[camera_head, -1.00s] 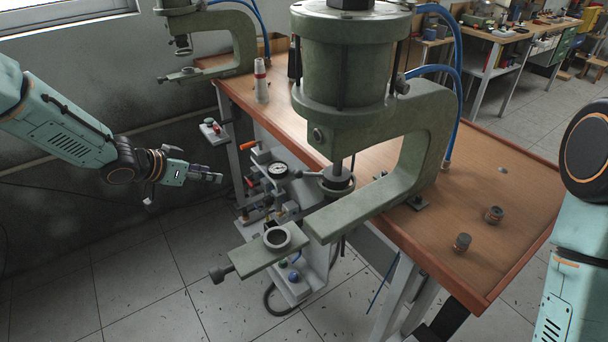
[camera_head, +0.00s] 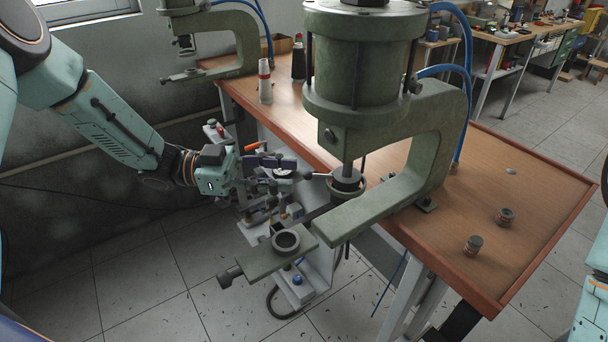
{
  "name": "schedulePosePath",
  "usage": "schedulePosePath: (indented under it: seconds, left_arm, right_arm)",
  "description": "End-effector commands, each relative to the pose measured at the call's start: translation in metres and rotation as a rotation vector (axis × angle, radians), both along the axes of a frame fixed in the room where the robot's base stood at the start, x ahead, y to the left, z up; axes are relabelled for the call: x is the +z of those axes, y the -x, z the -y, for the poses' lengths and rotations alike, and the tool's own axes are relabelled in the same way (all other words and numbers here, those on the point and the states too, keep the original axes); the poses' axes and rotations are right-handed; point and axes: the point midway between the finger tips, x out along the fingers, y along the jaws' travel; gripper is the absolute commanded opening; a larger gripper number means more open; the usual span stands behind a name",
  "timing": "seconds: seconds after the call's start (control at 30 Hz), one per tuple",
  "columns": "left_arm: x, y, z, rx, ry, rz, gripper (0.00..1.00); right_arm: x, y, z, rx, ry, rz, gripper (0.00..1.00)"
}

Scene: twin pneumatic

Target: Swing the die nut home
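The die nut (camera_head: 346,185) is a dark collar around the foot of the ram under the large green press (camera_head: 364,60). Its short handle, with a dark knob (camera_head: 308,174), points left. My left gripper (camera_head: 284,174) is just left of the knob, in front of the gauge panel. Its fingers point right and look spread, with a small apparent gap to the knob; I cannot judge the depth. The lower finger is hard to make out against the panel. A swing plate with a round cup (camera_head: 286,241) sticks out left below the nut. My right gripper is out of view.
A second green press (camera_head: 235,40) stands at the back. An orange-handled valve (camera_head: 252,146) sits close behind my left gripper.

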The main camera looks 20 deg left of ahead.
Motion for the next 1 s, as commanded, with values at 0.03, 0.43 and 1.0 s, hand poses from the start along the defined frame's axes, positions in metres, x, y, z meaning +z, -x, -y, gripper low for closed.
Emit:
schedulePosePath:
  seconds: [0.03,0.43,1.0]
  left_arm:
    - [-0.001,-0.001,0.009,-0.005,-0.002,-0.002,0.38]
    - [-0.001,-0.01,0.042,-0.003,-0.002,-0.001,0.38]
    - [-0.001,-0.011,0.042,-0.002,-0.001,-0.001,0.12]
  right_arm:
    - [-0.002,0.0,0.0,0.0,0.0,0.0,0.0]
    - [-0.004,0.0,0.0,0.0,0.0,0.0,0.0]
    - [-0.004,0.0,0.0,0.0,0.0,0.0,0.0]
